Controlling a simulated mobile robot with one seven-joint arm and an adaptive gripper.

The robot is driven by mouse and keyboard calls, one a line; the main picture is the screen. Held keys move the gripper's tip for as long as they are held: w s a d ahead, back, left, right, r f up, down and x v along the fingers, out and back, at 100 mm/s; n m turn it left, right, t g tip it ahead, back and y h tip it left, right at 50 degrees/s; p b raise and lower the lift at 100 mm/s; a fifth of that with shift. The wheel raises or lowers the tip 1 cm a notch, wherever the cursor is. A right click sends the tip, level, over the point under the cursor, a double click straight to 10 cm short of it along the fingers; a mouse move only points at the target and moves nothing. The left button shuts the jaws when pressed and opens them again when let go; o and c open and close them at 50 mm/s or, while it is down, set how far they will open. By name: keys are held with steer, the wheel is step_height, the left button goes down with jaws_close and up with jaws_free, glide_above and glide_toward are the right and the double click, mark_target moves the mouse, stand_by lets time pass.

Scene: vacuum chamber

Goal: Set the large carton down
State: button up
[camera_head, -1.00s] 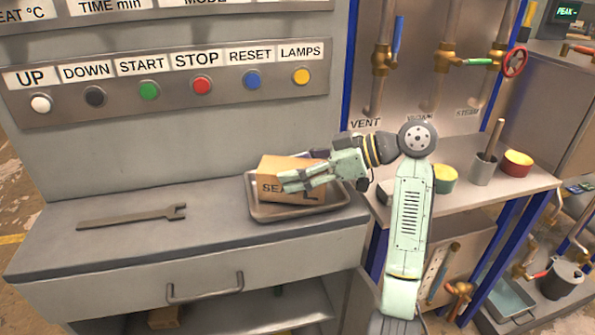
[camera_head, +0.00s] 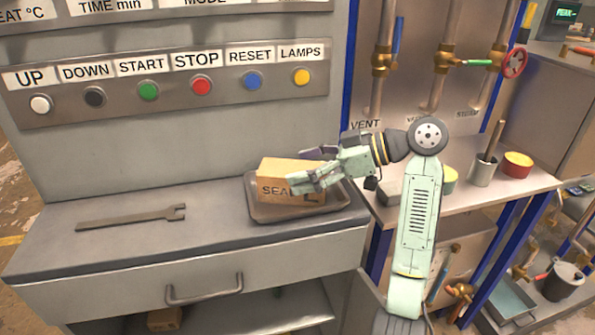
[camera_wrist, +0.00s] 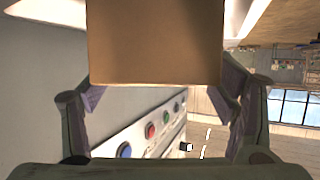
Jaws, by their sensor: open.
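The large carton (camera_head: 280,187), a brown box with printed letters, rests in a shallow grey tray (camera_head: 264,214) on the counter. My gripper (camera_head: 305,169) is at the carton's right end, with its fingers open on either side of that end. In the wrist view the carton (camera_wrist: 155,45) fills the upper middle between my two spread fingers (camera_wrist: 165,100), with gaps visible beside it. My near finger hides part of the carton's lettering.
A flat wrench (camera_head: 130,218) lies on the counter (camera_head: 60,250) left of the tray. A button panel (camera_head: 175,85) is on the wall behind. To the right, a shelf holds a grey cup (camera_head: 482,171) and a red-and-yellow tin (camera_head: 516,165).

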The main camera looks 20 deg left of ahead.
steer(key=b+v, duration=0.2)
steer(key=v, duration=0.8)
steer(key=shift+d, duration=0.2)
